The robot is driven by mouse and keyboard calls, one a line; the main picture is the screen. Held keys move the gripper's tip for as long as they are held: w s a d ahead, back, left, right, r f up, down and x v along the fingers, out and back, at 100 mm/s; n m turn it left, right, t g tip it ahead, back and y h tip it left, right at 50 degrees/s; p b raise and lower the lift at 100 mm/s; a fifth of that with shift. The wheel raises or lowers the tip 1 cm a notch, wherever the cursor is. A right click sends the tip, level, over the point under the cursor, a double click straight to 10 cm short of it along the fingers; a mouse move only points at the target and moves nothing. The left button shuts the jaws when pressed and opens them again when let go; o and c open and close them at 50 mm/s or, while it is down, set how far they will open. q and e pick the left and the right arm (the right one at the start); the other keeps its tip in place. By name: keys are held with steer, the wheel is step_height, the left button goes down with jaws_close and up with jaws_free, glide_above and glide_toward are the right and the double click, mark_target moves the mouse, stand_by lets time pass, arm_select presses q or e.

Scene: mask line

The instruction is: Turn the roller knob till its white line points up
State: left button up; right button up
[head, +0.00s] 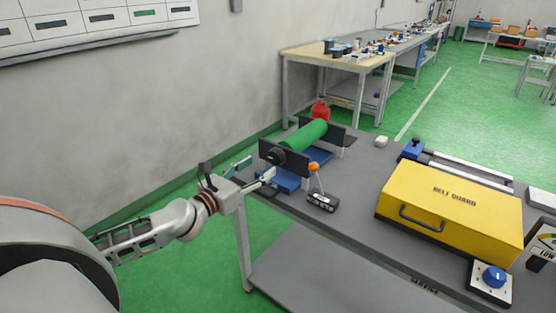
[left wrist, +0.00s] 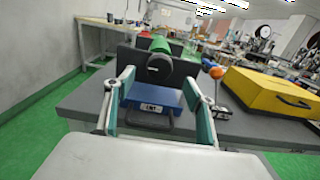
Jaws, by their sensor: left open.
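The roller knob (head: 277,157) is a dark round knob on the near end of a green roller (head: 305,135), which sits between black end plates. In the left wrist view the knob (left wrist: 159,68) faces me near the middle, with the green roller (left wrist: 160,43) behind it. My left gripper (head: 257,172) is open and empty, just short of the roller's near end. In the left wrist view its fingers (left wrist: 160,80) stand wide apart on either side of the knob. My right gripper is not in view.
A blue base (head: 284,181) lies under the roller on the grey table (head: 350,205). An orange-topped lever (head: 314,167) stands just right of it. A yellow belt guard (head: 450,213) and a blue dial (head: 494,277) are further right. The wall is to the left.

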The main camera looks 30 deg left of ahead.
mark_target(274, 157)
arm_select(q)
steer(key=shift+w+d, duration=0.15)
steer(key=shift+w, duration=1.65)
steer(key=shift+w+d, duration=0.15)
steer(key=shift+w, duration=1.6)
steer(key=c, duration=1.1)
